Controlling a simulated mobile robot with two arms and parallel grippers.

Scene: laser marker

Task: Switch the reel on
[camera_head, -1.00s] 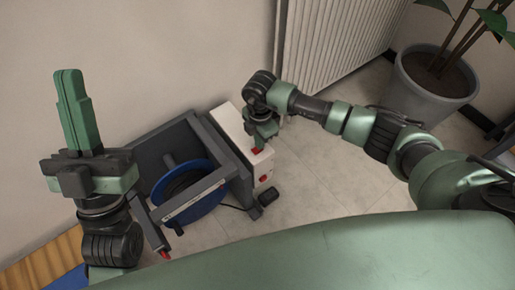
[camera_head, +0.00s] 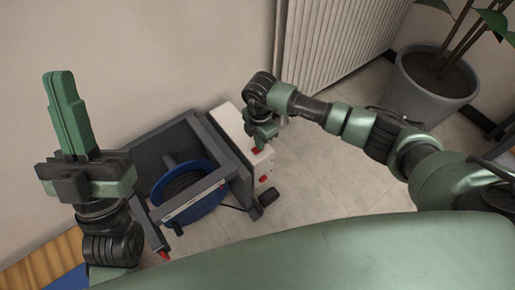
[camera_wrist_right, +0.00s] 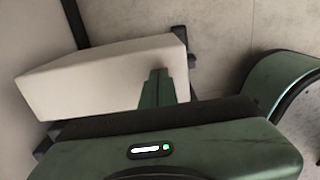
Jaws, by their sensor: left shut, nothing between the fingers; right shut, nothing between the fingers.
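The reel is a blue spool (camera_head: 190,212) with dark cable in a dark grey frame (camera_head: 150,150) on the floor. A white box (camera_head: 230,124) is fixed at the frame's right side, with a red part (camera_head: 256,151) on its top front edge and another red part (camera_head: 263,178) on its front. My right gripper (camera_head: 262,140) is shut and points down at the box's top, close behind the upper red part; contact cannot be told. In the right wrist view its fingers (camera_wrist_right: 157,88) overlap the white box (camera_wrist_right: 100,78). My left gripper (camera_head: 66,90) is shut, empty, pointing up at the left.
A white radiator (camera_head: 335,40) stands against the wall behind. A grey plant pot (camera_head: 430,85) is at the back right. A small black object (camera_head: 268,196) lies on the floor beside the box. Tiled floor (camera_head: 320,180) to the right is clear.

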